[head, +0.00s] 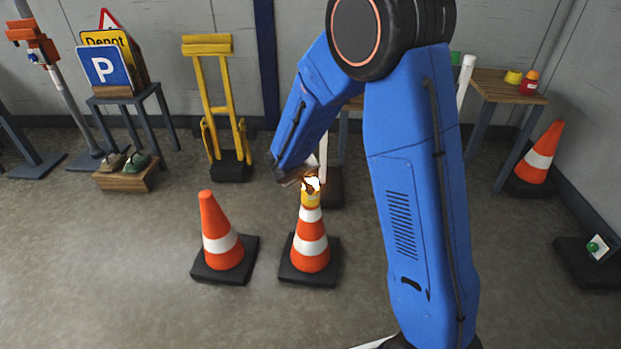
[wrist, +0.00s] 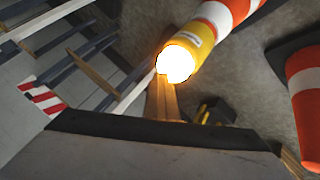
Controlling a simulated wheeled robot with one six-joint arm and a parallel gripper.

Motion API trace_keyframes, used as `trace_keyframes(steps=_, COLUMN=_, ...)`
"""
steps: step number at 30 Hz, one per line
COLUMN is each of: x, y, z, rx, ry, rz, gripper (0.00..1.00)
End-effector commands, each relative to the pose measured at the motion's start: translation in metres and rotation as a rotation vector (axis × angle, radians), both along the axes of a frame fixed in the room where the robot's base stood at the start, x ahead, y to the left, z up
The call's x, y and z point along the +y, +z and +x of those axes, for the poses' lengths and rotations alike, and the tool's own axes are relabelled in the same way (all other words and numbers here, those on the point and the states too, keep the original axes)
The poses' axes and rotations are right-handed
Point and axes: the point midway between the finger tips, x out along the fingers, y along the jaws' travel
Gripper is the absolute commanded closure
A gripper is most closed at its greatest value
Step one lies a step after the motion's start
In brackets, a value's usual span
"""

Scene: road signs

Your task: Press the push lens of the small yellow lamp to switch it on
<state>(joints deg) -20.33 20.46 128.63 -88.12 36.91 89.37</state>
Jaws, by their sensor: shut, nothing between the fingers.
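The small yellow lamp (head: 311,196) sits on top of an orange and white traffic cone (head: 311,245) in the middle of the floor. Its lens glows bright white with an orange rim. In the wrist view the lamp's yellow body (wrist: 190,40) and its glowing lens (wrist: 175,64) show close in front of my gripper. My gripper (wrist: 162,80) is shut and empty, its tip at the edge of the lens. Whether it touches the lens I cannot tell. In the head view my gripper (head: 308,180) is partly hidden behind the glow and my blue arm.
A second traffic cone (head: 219,235) stands just left of the lamp's cone. A yellow hand truck (head: 217,105) leans near the back wall. A table with small lamps (head: 513,77) and another cone (head: 541,153) are at the right. The front left floor is clear.

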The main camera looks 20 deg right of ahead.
Motion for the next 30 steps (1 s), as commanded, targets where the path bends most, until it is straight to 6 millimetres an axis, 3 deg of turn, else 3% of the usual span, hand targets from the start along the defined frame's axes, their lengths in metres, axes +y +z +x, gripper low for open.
trace_keyframes(steps=30, x=0.000, y=-0.018, z=-0.004, rx=0.014, ry=0.000, rz=0.002, gripper=1.00)
